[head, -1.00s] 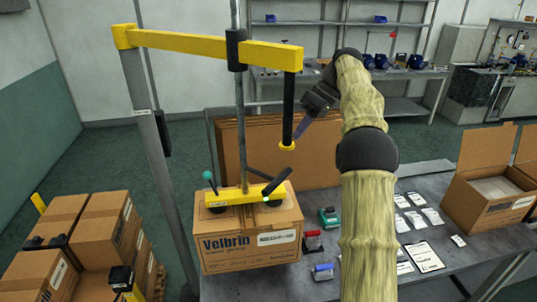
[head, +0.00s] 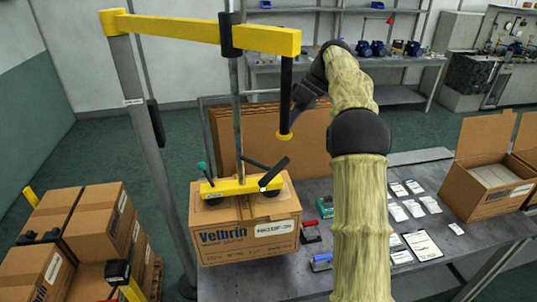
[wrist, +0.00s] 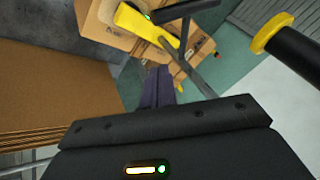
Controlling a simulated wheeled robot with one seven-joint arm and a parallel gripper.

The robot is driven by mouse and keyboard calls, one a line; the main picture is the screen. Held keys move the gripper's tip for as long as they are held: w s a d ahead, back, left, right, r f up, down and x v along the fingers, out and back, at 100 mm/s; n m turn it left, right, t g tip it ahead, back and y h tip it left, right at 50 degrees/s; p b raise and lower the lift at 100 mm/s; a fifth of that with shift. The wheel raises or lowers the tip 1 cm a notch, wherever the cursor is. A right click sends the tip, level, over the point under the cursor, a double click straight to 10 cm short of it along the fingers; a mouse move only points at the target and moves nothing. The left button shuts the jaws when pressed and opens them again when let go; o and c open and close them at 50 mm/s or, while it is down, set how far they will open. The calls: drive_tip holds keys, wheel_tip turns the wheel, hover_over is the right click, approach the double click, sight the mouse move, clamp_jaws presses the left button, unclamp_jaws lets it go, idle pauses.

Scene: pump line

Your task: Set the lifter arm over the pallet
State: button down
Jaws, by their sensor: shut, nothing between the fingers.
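The lifter arm (head: 200,30) is a yellow beam on a grey post, reaching right above the table. A black handle (head: 287,80) with a yellow end ring hangs from its right end. A yellow suction bar (head: 236,187) below the beam sits on a Velbrin carton (head: 247,236). I cannot tell whether the carton touches the table. The pallet (head: 153,280) at the lower left is mostly hidden under stacked cartons. My gripper (head: 294,116) is shut and empty, close beside the handle; contact is unclear. Its purple fingers (wrist: 157,88) show in the wrist view, with the handle (wrist: 295,45) at upper right.
The grey table (head: 330,283) carries small tools, white packets and a clipboard (head: 422,246). An open carton (head: 490,180) stands at its right. Brown cardboard sheets (head: 270,140) stand behind the Velbrin carton. The lifter post (head: 150,150) stands between the table and the pallet stack (head: 85,235).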

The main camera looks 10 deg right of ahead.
drive_tip(key=s+a+f, duration=0.3)
drive_tip(key=a+f, duration=0.3)
drive_tip(key=shift+s+a+f+p, duration=0.2)
drive_tip(key=shift+a+f+p, duration=0.1)
drive_tip(key=shift+f+p, duration=0.05)
drive_tip(key=shift+s, duration=0.1)
idle(0.4)
